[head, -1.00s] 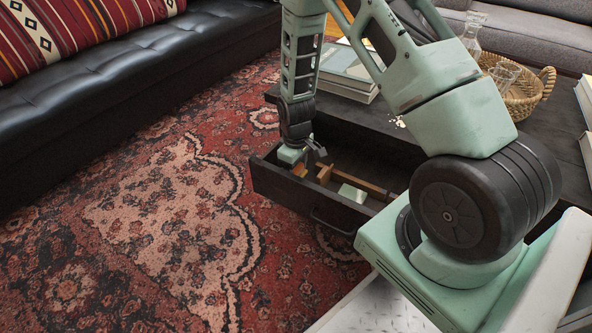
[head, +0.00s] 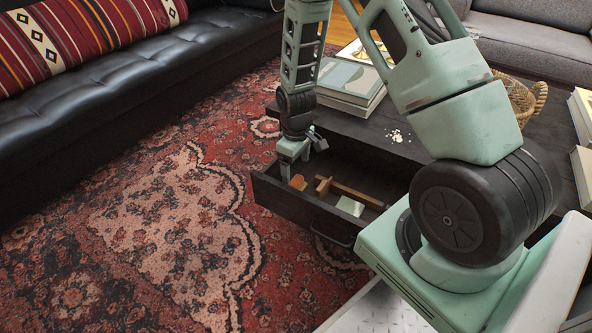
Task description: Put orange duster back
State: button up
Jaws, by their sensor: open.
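The orange duster (head: 298,182), a small orange block, lies inside the open drawer (head: 285,203) near its left end. My gripper (head: 293,168) is open and empty, pointing down just above the duster at the drawer's left end. A small gap seems to show between the fingers and the duster, though the view is small. The drawer is pulled out from the dark coffee table (head: 362,128).
A wooden mallet-like tool (head: 350,192) and a pale box (head: 350,206) lie in the drawer, right of the duster. White crumbs (head: 397,136), books (head: 345,82) and a wicker basket (head: 522,98) are on the tabletop. The patterned rug (head: 160,210) is clear.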

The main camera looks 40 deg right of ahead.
aim_at(295, 180)
jog(key=s+a+r+n+y+p, duration=0.1)
jog(key=s+a+r, duration=0.3)
jog(key=a+r, duration=0.5)
jog(key=s+a+r+n, duration=0.1)
jog(key=s+a+r, duration=0.3)
jog(key=a+r, duration=0.5)
jog(key=s+a+r, duration=0.3)
jog(key=s+r, duration=0.1)
jog(key=s, duration=0.4)
jog(key=s+a+r+n, duration=0.1)
jog(key=s+a+r, duration=0.2)
jog(key=s, duration=0.5)
jog(key=shift+a+r+n, duration=0.2)
jog(key=shift+r+n, duration=0.1)
jog(key=shift+r, duration=0.2)
jog(key=shift+s, duration=0.1)
